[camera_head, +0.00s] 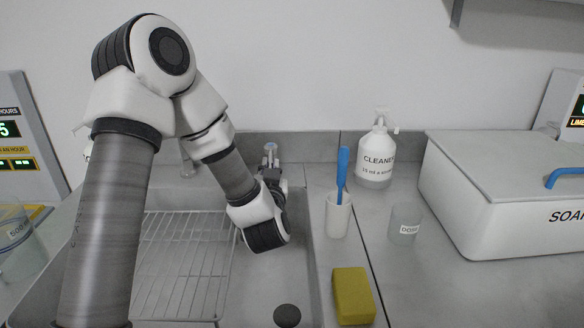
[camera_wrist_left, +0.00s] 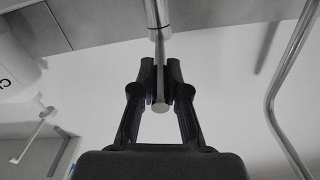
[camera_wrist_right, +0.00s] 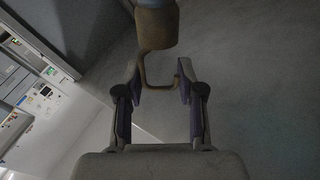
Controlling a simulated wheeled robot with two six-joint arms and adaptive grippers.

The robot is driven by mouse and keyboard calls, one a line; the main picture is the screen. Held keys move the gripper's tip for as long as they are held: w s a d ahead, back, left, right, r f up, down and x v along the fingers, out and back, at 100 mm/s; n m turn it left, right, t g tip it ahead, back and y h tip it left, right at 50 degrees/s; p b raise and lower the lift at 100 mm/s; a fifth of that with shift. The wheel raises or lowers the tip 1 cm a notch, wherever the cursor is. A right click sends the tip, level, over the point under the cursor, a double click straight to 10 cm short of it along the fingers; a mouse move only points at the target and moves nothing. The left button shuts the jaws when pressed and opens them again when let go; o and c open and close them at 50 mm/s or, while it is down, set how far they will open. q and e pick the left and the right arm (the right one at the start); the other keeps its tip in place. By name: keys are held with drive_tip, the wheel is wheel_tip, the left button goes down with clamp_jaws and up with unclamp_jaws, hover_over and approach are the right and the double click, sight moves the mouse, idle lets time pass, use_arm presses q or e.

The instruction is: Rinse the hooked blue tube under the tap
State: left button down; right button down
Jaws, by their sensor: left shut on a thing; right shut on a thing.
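My left gripper (camera_head: 270,174) reaches over the sink to the tap (camera_head: 270,152). In the left wrist view its fingers (camera_wrist_left: 161,82) are shut on the tap's straight metal lever (camera_wrist_left: 160,104). The bent chrome spout (camera_wrist_left: 277,103) is to the right there; part of it shows behind my left arm in the head view (camera_head: 187,160). In the right wrist view my right gripper (camera_wrist_right: 160,84) is shut on a thin bent hook (camera_wrist_right: 147,80). The hook joins a brownish cuff (camera_wrist_right: 157,28) with a bluish part above, apparently the hooked tube, mostly cut off. No water is visible.
The sink holds a wire rack (camera_head: 185,262) and a dark round plug (camera_head: 287,316). On the counter to the right are a cup (camera_head: 338,220) with a blue-handled brush (camera_head: 342,170), a yellow sponge (camera_head: 352,296), a cleaner bottle (camera_head: 375,160), a dose cup (camera_head: 404,221) and a lidded soak box (camera_head: 470,215).

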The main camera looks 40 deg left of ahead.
use_arm(q)
drive_tip(key=shift+w+d+n+g+y+p, duration=0.15)
drive_tip(key=shift+w+d+n+g+y, duration=0.25)
drive_tip(key=shift+n+g+y, duration=0.2)
drive_tip(key=shift+w+d+n+g+y+p, duration=0.15)
drive_tip(key=shift+w+d+n+g+y, duration=0.2)
drive_tip(key=shift+n+g+y, duration=0.2)
drive_tip(key=c, duration=1.2)
unclamp_jaws()
drive_tip(key=shift+a, duration=0.1)
drive_tip(key=v, duration=0.7)
drive_tip(key=shift+d+f, duration=0.1)
drive_tip(key=shift+d, duration=0.1)
